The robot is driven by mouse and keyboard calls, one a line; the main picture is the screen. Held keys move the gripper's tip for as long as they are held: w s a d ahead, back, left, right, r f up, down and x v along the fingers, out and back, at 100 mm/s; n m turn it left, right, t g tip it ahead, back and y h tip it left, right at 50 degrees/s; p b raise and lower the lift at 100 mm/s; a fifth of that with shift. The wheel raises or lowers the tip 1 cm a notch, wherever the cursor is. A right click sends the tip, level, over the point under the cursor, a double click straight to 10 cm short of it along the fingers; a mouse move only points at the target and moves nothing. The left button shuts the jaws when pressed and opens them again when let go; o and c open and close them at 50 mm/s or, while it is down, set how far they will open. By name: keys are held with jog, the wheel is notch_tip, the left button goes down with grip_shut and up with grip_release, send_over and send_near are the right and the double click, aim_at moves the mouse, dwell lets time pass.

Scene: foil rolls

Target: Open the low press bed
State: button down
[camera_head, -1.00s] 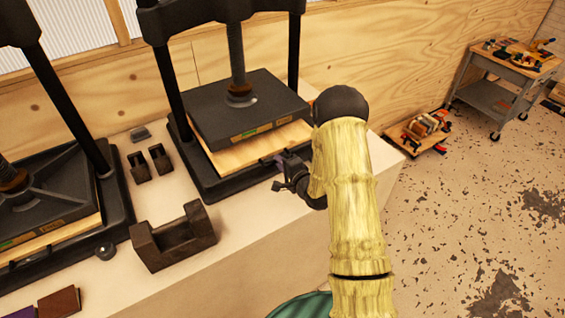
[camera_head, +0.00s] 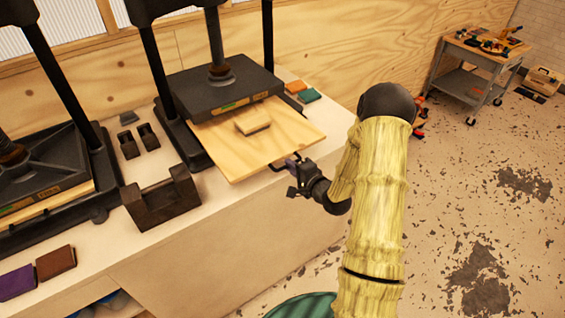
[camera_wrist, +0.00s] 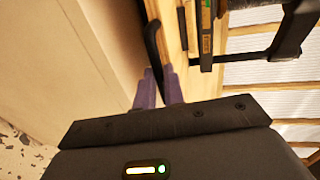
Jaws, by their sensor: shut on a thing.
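The low press bed is a pale wooden board (camera_head: 235,152) under the dark upper plate (camera_head: 225,92) of the right press. It sticks out well past the plate toward the front right. A small tan block (camera_head: 253,122) lies on it. A dark handle is at the board's front edge; in the wrist view a curved dark bar (camera_wrist: 153,40) runs down to my fingers. My gripper (camera_head: 291,164) is at that front edge, shut on the handle. Its purple fingertips (camera_wrist: 158,88) are close together around the bar's end, and the exact grip is partly hidden.
A second press (camera_head: 40,175) stands at the left. A dark U-shaped block (camera_head: 160,202) and brown (camera_head: 55,262) and purple (camera_head: 17,283) books lie on the bench. Orange and green (camera_head: 308,95) pieces lie behind the board. A cart (camera_head: 470,75) stands far right; the floor between is open.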

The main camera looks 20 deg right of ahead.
jog(key=v, duration=0.3)
jog(key=shift+s+f, duration=0.35)
jog(key=c, duration=1.5)
grip_release()
jog(key=shift+s, duration=0.1)
jog(key=p+v, duration=0.6)
jog(key=v, duration=1.1)
jog(key=shift+s+d, duration=0.1)
jog(key=shift+s, duration=0.05)
